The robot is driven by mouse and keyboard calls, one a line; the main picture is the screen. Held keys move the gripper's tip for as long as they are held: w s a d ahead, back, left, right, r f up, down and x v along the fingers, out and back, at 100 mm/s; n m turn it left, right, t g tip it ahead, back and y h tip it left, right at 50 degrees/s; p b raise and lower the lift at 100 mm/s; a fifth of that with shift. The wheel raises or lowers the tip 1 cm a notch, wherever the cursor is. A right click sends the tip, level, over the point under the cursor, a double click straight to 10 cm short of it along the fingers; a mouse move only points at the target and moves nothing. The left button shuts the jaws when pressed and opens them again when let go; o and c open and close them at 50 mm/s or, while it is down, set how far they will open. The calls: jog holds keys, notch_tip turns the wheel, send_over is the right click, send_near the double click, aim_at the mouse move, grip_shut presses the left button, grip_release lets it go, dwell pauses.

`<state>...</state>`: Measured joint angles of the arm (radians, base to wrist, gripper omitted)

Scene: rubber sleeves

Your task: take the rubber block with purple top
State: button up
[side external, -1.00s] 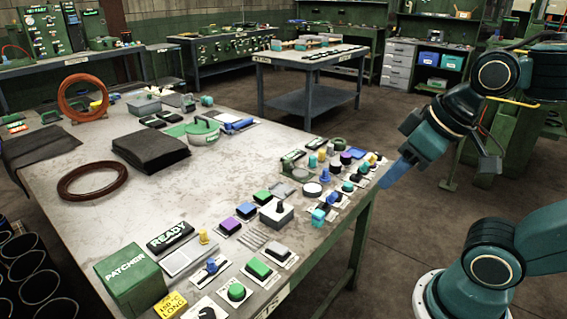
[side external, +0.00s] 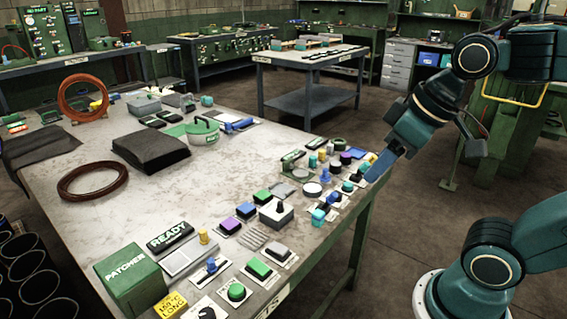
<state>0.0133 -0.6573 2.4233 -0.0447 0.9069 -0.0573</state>
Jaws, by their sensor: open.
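A block with a purple top (side external: 229,227) sits on a white card near the front middle of the workbench (side external: 110,215), beside a blue-topped block (side external: 246,211). My gripper (side external: 372,176) has blue fingers pointing down and left. It is over the right corner of the bench, close to the cluster, and its fingers are open with nothing visible between them. From this side the fingers overlap, and they hide part of the cluster's right edge.
A green PATCHER box (side external: 133,280) stands front left.

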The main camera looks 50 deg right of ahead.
jog(key=w+a+n+g+y, duration=0.2)
jog(key=w+n, duration=0.6)
jog(key=w, duration=1.5)
jog(key=w+d+f+n+g+y, duration=0.1)
jog(key=w+d+f+n, duration=0.1)
jog(key=w+f+n, duration=0.2)
jog(key=w+d+f+n+g+y, duration=0.1)
jog(key=w+d+f+n+g, duration=0.1)
jog(key=w+f, duration=0.9)
notch_tip(320, 180, down, 4)
jog(key=shift+d+f+n, duration=0.2)
jog(key=shift+d+n, duration=0.25)
jog(key=shift+n, duration=0.75)
jog(key=shift+w, duration=0.1)
send_near(230, 226)
jog(key=shift+w+f, duration=0.3)
jog(key=shift+f, duration=0.5)
jog(key=shift+w+f, duration=0.25)
jog(key=shift+f, duration=0.55)
